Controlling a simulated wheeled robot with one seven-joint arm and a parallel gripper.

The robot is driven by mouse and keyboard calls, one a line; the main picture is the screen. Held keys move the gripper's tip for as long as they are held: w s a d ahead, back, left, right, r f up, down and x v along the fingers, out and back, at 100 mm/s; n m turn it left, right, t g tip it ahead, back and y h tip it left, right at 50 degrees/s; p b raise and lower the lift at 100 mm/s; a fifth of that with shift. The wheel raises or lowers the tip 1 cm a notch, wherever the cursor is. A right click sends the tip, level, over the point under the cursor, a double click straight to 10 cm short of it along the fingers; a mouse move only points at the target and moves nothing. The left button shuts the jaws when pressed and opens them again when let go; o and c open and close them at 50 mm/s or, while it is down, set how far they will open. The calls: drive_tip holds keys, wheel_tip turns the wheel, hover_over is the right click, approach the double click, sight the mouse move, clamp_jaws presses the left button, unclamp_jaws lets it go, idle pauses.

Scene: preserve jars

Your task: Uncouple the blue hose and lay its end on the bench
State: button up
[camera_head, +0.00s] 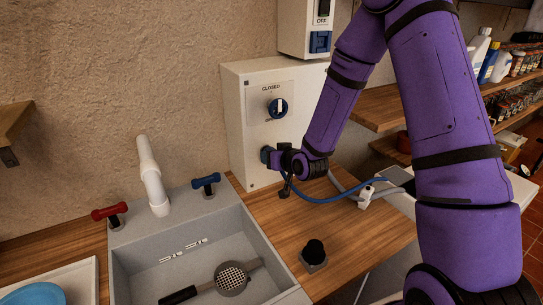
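The blue hose (325,200) runs in a low curve over the wooden bench (365,235), from below my gripper towards the right. Its end at the white box (240,120) is mostly hidden by my gripper. A blue coupling part (266,154) shows on the box's front, just left of my gripper. My gripper (277,158) is black and is right at this coupling, low on the box. Its fingers are too small and dark to tell whether they are shut on the coupling.
A grey sink (170,247) with a white spout (153,178), a red tap (109,212) and a blue tap (206,181) lies left. A black knob on a grey block (314,254) stands on the bench front. A grey hose and white fitting (365,197) lie right. Bench between is clear.

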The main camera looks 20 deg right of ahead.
drive_tip(key=shift+s+d, duration=0.25)
drive_tip(key=shift+s, duration=1)
drive_tip(key=shift+s, duration=0.1)
drive_tip(key=s, duration=0.3)
drive_tip(key=shift+s+d, duration=0.35)
drive_tip(key=shift+d, duration=0.1)
idle(0.6)
